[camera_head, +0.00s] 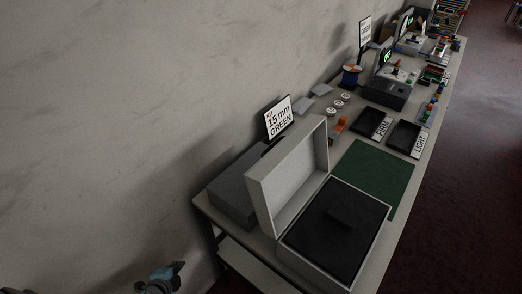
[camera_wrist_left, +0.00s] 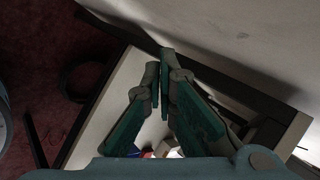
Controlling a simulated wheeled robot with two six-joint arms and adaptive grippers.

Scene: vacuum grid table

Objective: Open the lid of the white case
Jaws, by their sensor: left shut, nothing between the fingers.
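The white case (camera_head: 318,278) stands at the near end of the long table in the head view. Its lid (camera_head: 289,176) is up, standing tilted back on the left side. The case's inside holds a dark insert (camera_head: 337,229) with a raised dark block. My left gripper shows in the wrist view (camera_wrist_left: 160,85) with its two green-padded fingers together and nothing between them. In the head view only a blue-grey part of my left arm shows at the bottom edge, well left of the case and apart from it. My right gripper is not in view.
A grey box (camera_head: 232,191) stands behind the lid, with a "15 mm GREEN" sign (camera_head: 278,119) nearby. A green mat (camera_head: 378,173) and two dark trays marked FIRM and LIGHT lie beyond the case. A wall runs along the table's left side.

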